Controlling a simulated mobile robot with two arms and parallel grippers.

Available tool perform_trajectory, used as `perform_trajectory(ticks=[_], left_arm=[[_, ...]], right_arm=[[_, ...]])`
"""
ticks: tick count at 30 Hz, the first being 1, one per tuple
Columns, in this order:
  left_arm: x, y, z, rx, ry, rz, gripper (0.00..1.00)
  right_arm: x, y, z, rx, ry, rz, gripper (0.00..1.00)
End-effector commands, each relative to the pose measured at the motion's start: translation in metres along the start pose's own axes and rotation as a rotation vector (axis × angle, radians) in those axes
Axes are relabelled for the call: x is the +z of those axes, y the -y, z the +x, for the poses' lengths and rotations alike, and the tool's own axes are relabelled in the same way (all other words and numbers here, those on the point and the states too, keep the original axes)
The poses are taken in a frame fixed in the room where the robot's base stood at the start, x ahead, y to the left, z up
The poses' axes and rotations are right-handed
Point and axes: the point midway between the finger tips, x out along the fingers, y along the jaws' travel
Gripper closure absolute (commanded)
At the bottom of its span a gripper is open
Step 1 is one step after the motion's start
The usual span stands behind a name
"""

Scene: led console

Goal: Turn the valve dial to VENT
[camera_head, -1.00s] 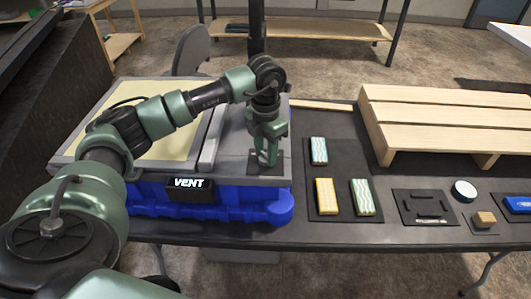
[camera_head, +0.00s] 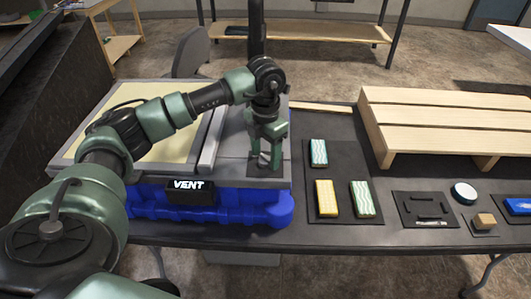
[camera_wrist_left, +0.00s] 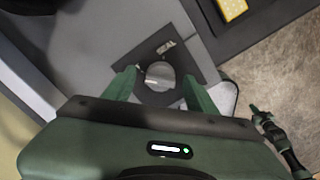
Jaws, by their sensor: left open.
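The valve dial (camera_wrist_left: 160,76) is a round grey knob on a dark square plate on the console's grey top. The word SEAL (camera_wrist_left: 166,46) is printed on the plate beside it; the rest of the plate's marking is hidden. My left gripper (camera_head: 265,160) points down over the plate at the console's right front. In the left wrist view its fingers are open, one on each side of the dial, with gaps visible. A black display (camera_head: 189,191) on the console's blue front reads VENT. My right gripper does not show.
A dark mat (camera_head: 340,208) with yellow and teal patterned blocks lies right of the console.

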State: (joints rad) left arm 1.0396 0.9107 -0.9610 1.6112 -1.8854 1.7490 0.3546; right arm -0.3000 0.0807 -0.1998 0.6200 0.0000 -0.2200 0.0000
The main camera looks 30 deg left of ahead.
Motion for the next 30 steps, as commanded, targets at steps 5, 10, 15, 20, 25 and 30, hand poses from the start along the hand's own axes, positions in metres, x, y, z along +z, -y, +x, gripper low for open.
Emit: perform_trajectory(ticks=[5,10,15,20,25,30], left_arm=[[0.001,0.000,-0.017,-0.001,0.005,0.001,0.43],[0.002,0.000,-0.047,0.000,0.006,0.001,0.43],[0.001,0.000,-0.070,-0.001,0.004,0.000,0.43],[0.001,0.000,-0.078,0.000,0.002,-0.001,0.43],[0.001,0.000,-0.078,0.000,0.002,-0.001,0.43],[0.001,0.000,-0.078,0.000,0.001,0.000,0.43]], right_arm=[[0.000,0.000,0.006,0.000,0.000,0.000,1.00],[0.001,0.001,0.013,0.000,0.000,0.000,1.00],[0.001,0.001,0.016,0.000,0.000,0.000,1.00],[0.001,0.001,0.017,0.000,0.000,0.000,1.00],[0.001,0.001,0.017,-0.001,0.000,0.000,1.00],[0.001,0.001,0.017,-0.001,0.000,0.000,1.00]])
